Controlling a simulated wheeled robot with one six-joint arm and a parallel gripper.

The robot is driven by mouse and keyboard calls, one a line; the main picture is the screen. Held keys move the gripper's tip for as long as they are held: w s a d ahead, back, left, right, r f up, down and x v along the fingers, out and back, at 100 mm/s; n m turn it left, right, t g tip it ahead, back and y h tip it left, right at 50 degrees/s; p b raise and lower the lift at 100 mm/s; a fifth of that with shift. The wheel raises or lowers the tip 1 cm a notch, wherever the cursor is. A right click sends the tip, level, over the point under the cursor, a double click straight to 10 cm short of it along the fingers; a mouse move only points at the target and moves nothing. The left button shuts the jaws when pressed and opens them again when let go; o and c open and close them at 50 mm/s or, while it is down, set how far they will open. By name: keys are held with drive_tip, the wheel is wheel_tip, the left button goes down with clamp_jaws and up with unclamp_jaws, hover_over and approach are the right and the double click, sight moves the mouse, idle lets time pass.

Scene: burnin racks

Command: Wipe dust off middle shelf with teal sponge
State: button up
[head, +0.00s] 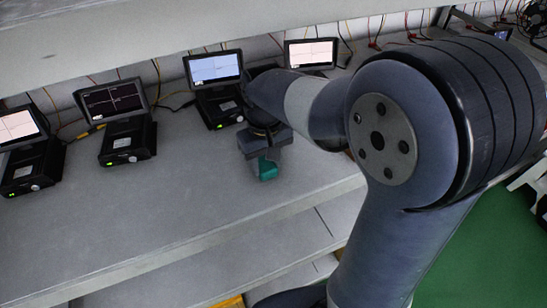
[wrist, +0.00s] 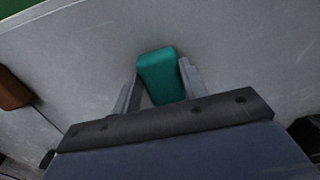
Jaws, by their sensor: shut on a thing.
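The teal sponge (head: 267,169) is a small block at the end of my arm, over the shelf with the devices. My gripper (wrist: 161,82) is shut on the teal sponge (wrist: 159,72), with one finger on each side of it in the wrist view. In the head view my gripper (head: 264,158) is partly hidden by its own body. The grey shelf (head: 190,200) lies under the sponge. I cannot tell whether the sponge touches it. No clear dust patch shows on the bare shelf surface.
Devices with screens stand along the back of the shelf: one at the far left (head: 32,165), one beside it (head: 128,143), and one close behind my gripper (head: 215,70). Cables run behind them. An upper shelf (head: 150,35) hangs above. The front left of the shelf is clear.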

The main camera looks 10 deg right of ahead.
drive_tip(key=shift+s+a+r, duration=0.15)
drive_tip(key=shift+s+a, duration=0.05)
drive_tip(key=shift+a, duration=0.55)
drive_tip(key=shift+r+p, duration=0.3)
drive_tip(key=shift+r, duration=2.7)
drive_tip(key=shift+r, duration=0.15)
